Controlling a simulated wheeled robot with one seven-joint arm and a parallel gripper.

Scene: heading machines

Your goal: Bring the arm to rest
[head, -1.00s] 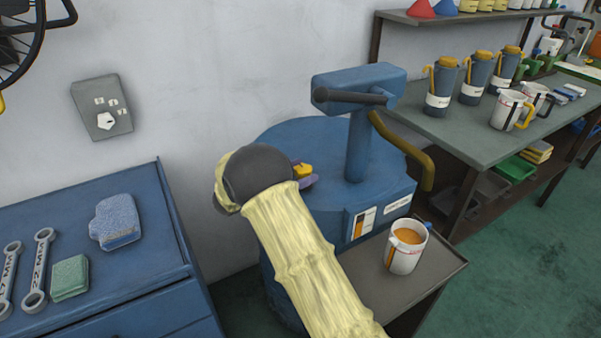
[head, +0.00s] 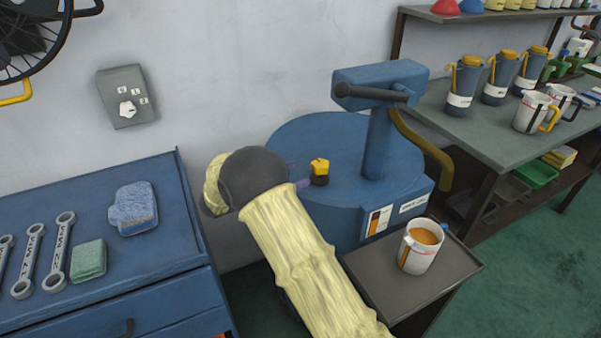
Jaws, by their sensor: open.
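My arm, in a pale yellow sleeve with a dark grey rounded joint, reaches up from the bottom of the head view in front of the blue machine (head: 345,140). My gripper (head: 297,174) is mostly hidden behind that joint. Only two small purple finger parts show at its right side, apart from each other, with nothing seen between them. A yellow and black knob (head: 319,172) stands on the machine's top just right of the fingers. I see a small gap between them and the knob.
A blue tool cabinet (head: 180,245) with wrenches, a mitt and a green pad stands left. A mug (head: 419,247) of orange-brown liquid sits on the side tray (head: 375,280) right of my arm. A bench (head: 500,145) with several jugs stands at right.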

